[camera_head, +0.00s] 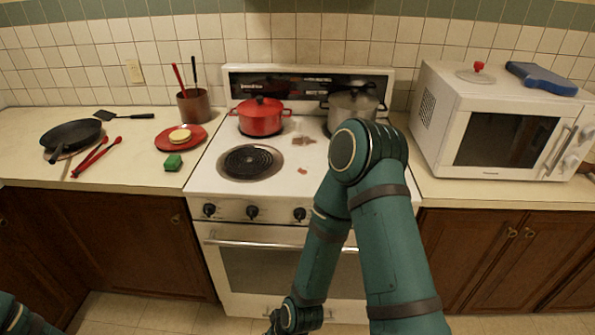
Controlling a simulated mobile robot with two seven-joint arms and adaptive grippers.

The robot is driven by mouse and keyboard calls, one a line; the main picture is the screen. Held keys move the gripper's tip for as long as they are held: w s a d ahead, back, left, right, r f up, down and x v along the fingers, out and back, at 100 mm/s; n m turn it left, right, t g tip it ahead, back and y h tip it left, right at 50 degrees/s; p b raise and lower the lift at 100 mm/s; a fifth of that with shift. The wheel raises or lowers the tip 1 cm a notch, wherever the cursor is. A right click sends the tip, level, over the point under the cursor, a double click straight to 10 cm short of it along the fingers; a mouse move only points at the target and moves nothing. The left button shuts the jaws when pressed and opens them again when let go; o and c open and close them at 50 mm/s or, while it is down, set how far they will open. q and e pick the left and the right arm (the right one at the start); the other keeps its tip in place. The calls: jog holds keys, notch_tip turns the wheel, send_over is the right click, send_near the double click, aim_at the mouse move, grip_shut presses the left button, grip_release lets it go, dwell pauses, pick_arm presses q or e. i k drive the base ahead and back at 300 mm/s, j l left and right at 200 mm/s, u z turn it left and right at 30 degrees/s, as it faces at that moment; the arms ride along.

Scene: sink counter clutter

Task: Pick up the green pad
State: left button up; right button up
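The green pad (173,163) is a small green block lying on the left counter, just in front of the red plate (192,143) and close to the stove's left edge. Nothing touches it from above. My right arm is bent in front of the stove, with its lower part hanging down toward the floor. Its gripper is not visible, cut off at or below the bottom edge. A small part of my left arm shows at the bottom left corner; its gripper is out of view.
Near the pad are a utensil crock (194,107), red tongs (95,157), a black pan (72,136) and a spatula (125,115). A red pot (261,118) and a grey pot (352,106) stand on the stove (222,190). A microwave (440,130) fills the right counter. Counter front-left is clear.

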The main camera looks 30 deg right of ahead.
aim_at(174, 162)
jog(key=i+j+z, duration=0.1)
jog(key=i+j, duration=0.15)
jog(key=j, duration=0.15)
jog(key=i+j+z, duration=0.1)
jog(key=i+j, duration=0.4)
jog(key=j, duration=0.3)
jog(key=i+z, duration=0.05)
